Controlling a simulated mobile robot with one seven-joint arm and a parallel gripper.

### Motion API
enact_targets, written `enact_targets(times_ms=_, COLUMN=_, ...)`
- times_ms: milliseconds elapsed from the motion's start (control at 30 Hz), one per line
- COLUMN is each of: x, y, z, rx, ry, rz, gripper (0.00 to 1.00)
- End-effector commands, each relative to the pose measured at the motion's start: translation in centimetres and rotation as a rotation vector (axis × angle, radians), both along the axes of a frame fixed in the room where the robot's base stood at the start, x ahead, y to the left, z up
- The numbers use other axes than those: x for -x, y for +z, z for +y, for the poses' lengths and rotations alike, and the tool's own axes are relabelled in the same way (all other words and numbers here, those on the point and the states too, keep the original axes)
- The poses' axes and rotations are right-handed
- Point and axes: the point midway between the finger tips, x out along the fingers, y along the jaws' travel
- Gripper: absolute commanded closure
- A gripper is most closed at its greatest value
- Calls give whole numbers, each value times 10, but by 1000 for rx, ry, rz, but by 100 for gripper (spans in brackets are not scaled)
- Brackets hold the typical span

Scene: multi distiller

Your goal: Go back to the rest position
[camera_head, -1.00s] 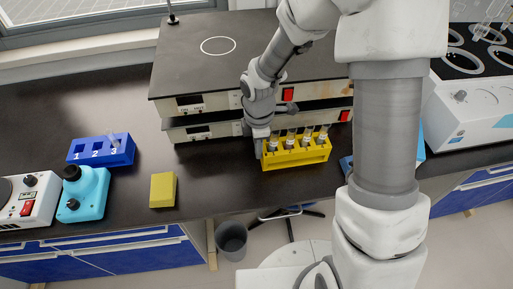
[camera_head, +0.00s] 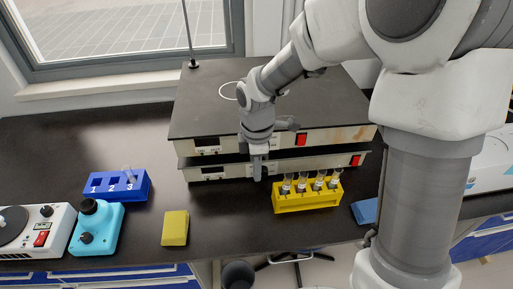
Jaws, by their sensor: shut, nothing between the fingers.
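My gripper (camera_head: 257,174) points down in front of the stacked hotplates, left of the yellow rack and above the bench. It is shut, with nothing seen in it. The yellow rack (camera_head: 307,204) stands upright on the bench and holds several capped tubes (camera_head: 302,183). My gripper is apart from the rack. My arm's large links cover the right side of the view.
The stacked hotplates (camera_head: 225,115) stand right behind my gripper. A blue numbered rack (camera_head: 119,186), a yellow block (camera_head: 175,228), a turquoise device (camera_head: 98,227) and a white device (camera_head: 37,230) are at left. The bench (camera_head: 224,222) is clear between block and rack.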

Motion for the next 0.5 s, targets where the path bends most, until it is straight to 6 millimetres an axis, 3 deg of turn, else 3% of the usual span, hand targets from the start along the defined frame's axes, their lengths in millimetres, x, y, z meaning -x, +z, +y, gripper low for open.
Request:
enact_targets(times_ms=267, x=1, y=10, z=-5, rx=5, ry=-39, rz=-17, gripper=100)
enact_targets(times_ms=500, x=17, y=67, z=-40, rx=18, ry=-345, rz=-120, gripper=100)
